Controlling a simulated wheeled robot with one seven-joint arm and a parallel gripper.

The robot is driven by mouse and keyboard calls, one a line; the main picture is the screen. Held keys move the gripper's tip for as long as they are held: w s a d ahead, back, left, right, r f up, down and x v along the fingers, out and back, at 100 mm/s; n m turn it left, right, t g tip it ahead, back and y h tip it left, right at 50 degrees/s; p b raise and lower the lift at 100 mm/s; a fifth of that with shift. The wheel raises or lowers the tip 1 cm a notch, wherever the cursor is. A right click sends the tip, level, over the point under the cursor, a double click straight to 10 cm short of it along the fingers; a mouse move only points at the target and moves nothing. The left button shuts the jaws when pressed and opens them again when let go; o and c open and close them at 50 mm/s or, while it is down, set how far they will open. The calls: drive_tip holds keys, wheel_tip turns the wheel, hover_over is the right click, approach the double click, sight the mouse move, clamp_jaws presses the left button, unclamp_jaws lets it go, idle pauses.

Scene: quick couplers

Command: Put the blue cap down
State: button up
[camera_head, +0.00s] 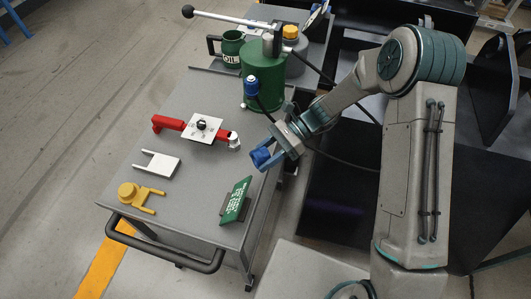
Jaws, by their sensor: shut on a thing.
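My gripper (271,154) is shut on the blue cap (261,158). It holds the cap over the right edge of the grey cart top, just right of the silver fitting. I cannot tell the cap's exact height above the cart. The grey cart (190,210) has bare surface in front of and left of the cap. Another blue part (251,86) sits on the hose at the front of the green canister.
The green canister (264,70) with a long pump handle stands at the back. A black hose (330,157) runs behind my gripper.

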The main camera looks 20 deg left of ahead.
drive_tip(key=w+a+r+m+t+y, duration=0.1)
drive_tip(key=a+m+t, duration=0.2)
drive_tip(key=a, duration=0.1)
drive_tip(key=w+a+r+m+t+y+b, duration=0.1)
drive_tip(key=w+a+r+m+t+y, duration=0.1)
drive_tip(key=a, duration=0.3)
drive_tip(key=w+a+r+m+t+y+b, duration=0.1)
drive_tip(key=w+a+r+m+t+y, duration=0.1)
drive_tip(key=a+m+t, duration=0.1)
drive_tip(key=shift+w+a+m+t, duration=0.25)
drive_tip(key=shift+a+m+t, duration=0.15)
drive_tip(key=shift+a, duration=0.45)
drive_tip(key=shift+w+a+r+t, duration=0.2)
drive_tip(key=shift+w+t, duration=0.05)
drive_tip(key=shift+t, duration=0.05)
drive_tip(key=w+d+b, duration=0.2)
drive_tip(key=d+b, duration=0.2)
drive_tip(key=d, duration=0.7)
drive_tip(key=w+d+b, duration=0.2)
drive_tip(key=d+b, duration=0.2)
drive_tip(key=d, duration=0.8)
drive_tip(key=shift+m+y, duration=0.3)
drive_tip(key=x, duration=0.4)
drive_tip(key=f+x, duration=0.1)
drive_tip(key=x, duration=0.3)
drive_tip(key=d+f+x, duration=0.1)
drive_tip(key=x, duration=0.4)
drive_tip(key=shift+s, duration=0.15)
drive_tip(key=shift+f, duration=2)
drive_tip(key=shift+f, duration=0.1)
